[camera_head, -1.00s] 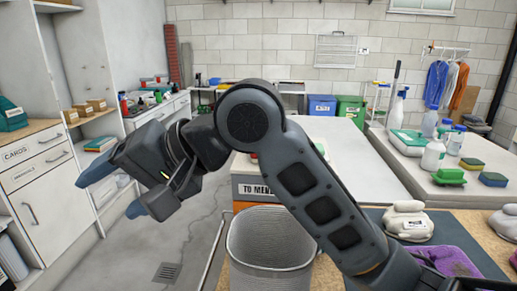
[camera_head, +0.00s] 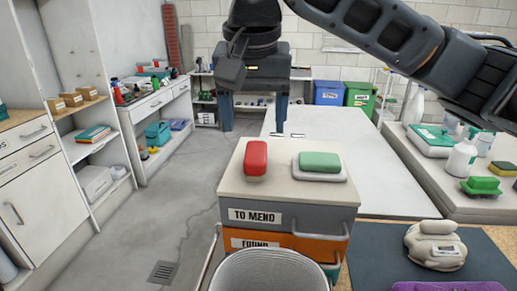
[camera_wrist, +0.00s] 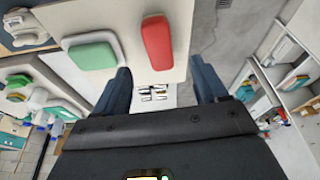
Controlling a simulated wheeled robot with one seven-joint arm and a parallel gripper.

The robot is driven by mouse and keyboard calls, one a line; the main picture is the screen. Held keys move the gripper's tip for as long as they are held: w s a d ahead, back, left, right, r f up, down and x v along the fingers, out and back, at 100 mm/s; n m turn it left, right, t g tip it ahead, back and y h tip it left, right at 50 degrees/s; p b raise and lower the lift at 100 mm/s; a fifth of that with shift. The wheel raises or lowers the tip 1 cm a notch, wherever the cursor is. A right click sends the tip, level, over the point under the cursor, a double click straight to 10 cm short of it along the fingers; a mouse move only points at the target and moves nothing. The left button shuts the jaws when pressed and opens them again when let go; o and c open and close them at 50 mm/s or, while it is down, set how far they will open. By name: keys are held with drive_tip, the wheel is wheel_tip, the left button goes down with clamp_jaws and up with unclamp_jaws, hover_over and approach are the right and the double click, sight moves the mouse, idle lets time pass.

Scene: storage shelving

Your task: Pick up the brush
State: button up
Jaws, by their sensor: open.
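No object is plainly recognisable as a brush. A red rounded block (camera_head: 256,158) lies on the pale top of a drawer unit, and beside it a green block (camera_head: 319,161) rests on a whitish base. Both also show in the wrist view, red (camera_wrist: 157,42) and green (camera_wrist: 92,52). A green block with a narrower upper part (camera_head: 481,186) sits on the right counter; I cannot tell if it is the brush. My gripper (camera_head: 254,126) is open and empty, fingers pointing down, beyond the drawer unit. Its fingers (camera_wrist: 162,78) are apart from the red block.
The drawer unit (camera_head: 285,214) is labelled "TO MEND". A grey bin (camera_head: 268,272) stands before it. A white table (camera_head: 350,150) extends behind. Bottles (camera_head: 461,160) and a beige bundle (camera_head: 435,246) are at right.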

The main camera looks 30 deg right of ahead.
sight(256, 151)
drive_tip(key=shift+w+d+f, duration=0.1)
drive_tip(key=shift+d+f, duration=0.15)
drive_tip(key=shift+f, duration=0.1)
drive_tip(key=shift+x, duration=3.45)
drive_tip(key=shift+c, duration=0.4)
drive_tip(key=c, duration=1.1)
